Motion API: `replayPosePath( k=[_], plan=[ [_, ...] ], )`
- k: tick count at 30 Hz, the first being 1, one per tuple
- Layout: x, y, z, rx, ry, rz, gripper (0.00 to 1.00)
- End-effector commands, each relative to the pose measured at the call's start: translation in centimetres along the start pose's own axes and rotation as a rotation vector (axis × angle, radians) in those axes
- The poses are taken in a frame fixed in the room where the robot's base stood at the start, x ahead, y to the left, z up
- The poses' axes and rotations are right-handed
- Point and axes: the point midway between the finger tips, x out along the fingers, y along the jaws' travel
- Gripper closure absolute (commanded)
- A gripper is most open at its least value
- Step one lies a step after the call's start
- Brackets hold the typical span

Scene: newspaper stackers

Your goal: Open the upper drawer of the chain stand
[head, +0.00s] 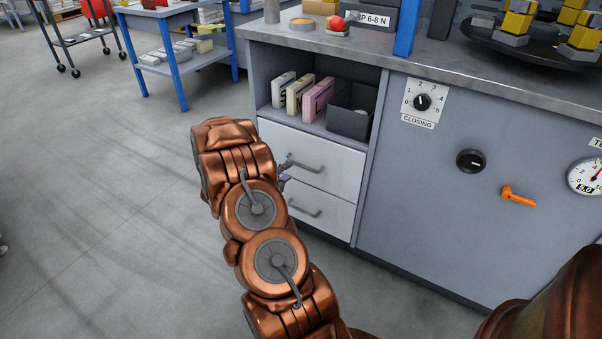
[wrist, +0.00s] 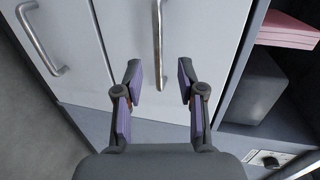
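The grey stand holds two white drawers under an open shelf. The upper drawer (head: 335,163) looks shut, and its bar handle (head: 306,167) runs across its front. The same handle (wrist: 157,35) shows in the wrist view, its near end in line with the gap between my fingers. My gripper (wrist: 159,82) is open, with purple pads on either side of that line and nothing held. I cannot tell how far the fingers are from the handle.
The lower drawer (head: 335,215) is just below, with its own handle (wrist: 42,40) at the left of the wrist view. The shelf above holds several boxes and a dark bin (head: 350,120). A panel with knobs and an orange lever (head: 518,197) is to the right. Floor to the left is clear.

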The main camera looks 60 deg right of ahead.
Motion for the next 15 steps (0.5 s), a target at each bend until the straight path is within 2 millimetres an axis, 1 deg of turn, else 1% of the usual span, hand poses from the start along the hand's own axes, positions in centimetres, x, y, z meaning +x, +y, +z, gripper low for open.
replayPosePath(
  k=[1, 4, 8, 15],
  plan=[
    [0.4, 0.6, -0.6, 0.004, 0.015, -0.012, 0.61],
    [0.8, 0.6, -1.2, 0.012, 0.029, -0.025, 0.61],
    [1.6, 0.5, -1.3, 0.013, 0.033, -0.029, 0.61],
    [4.5, 0.4, -1.3, 0.013, 0.031, -0.028, 0.61]
  ],
)
